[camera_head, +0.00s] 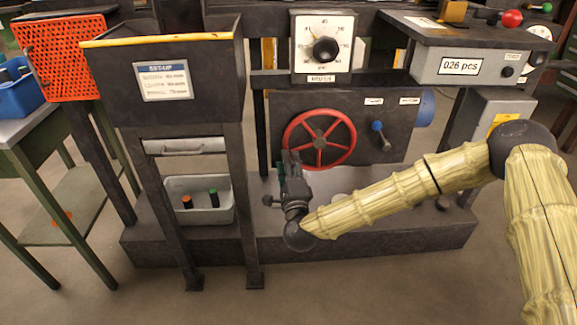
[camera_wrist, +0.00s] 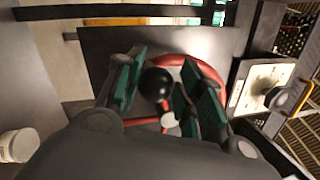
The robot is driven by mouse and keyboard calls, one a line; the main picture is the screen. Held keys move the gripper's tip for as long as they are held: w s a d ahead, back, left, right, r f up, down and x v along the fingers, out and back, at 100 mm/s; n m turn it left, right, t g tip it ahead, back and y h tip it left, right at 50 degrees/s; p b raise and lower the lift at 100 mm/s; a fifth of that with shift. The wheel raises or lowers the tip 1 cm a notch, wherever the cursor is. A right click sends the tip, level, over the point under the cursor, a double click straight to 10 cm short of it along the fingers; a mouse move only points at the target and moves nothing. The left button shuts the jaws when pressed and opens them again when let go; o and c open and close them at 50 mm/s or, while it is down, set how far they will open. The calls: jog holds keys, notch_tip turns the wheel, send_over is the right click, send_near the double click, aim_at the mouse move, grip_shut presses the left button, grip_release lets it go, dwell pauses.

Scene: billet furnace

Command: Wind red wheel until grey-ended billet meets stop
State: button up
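The red wheel (camera_head: 319,138) is mounted upright on the front of the dark machine; its rim and hub also show in the wrist view (camera_wrist: 200,66). My gripper (camera_head: 291,160) is in front of the wheel's lower left rim. In the wrist view its green-padded fingers (camera_wrist: 164,76) are apart, with a round black knob (camera_wrist: 156,84) between them. The knob looks like part of the wheel, with gaps visible beside the fingers. I cannot make out a grey-ended billet or the stop in either view.
A dial with a black knob (camera_head: 325,50) is above the wheel. A blue-knobbed lever (camera_head: 378,127) is to its right. A grey bin (camera_head: 207,213) with orange-ended and green-ended pieces sits at left. A counter box (camera_head: 460,67) reads "026 pcs". Floor in front is clear.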

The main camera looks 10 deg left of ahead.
jog(key=shift+o, duration=1)
jog(key=shift+r, duration=0.15)
jog(key=shift+s+f, duration=0.15)
jog(key=shift+f, duration=0.05)
jog(key=shift+s+d+f, duration=0.1)
jog(key=shift+s, duration=0.2)
jog(key=v, duration=1.1)
